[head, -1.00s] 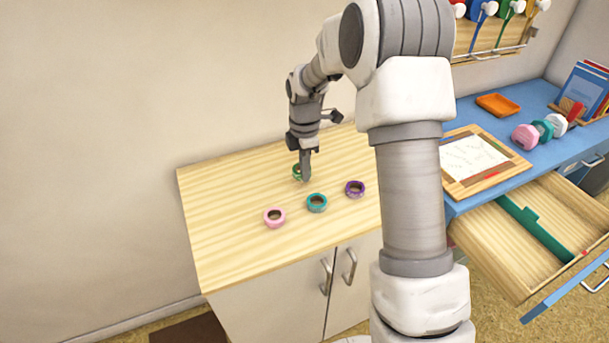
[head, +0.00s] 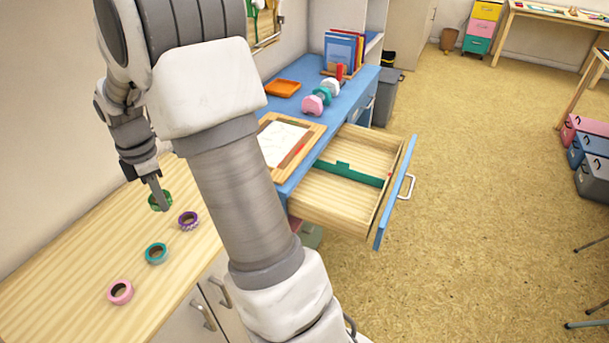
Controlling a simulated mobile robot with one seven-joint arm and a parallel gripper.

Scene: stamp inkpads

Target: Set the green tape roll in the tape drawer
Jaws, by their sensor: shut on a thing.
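The green tape roll (head: 167,199) is in my gripper (head: 161,203), which is shut on it over the light wooden cabinet top (head: 60,290). The gripper's fingers hide part of the roll. I cannot tell exactly how high it is held. The open drawer (head: 340,190) juts out from the blue desk at the right of my arm. It is a wooden tray with a green divider (head: 346,173) inside and a blue front with a metal handle. Its visible floor is bare.
Purple (head: 188,220), teal (head: 156,253) and pink (head: 120,291) tape rolls lie on the cabinet top. The blue desk (head: 312,67) holds a framed paper board (head: 283,142), an orange tray (head: 283,88), tape dispensers and books. Open floor (head: 480,190) lies right of the drawer.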

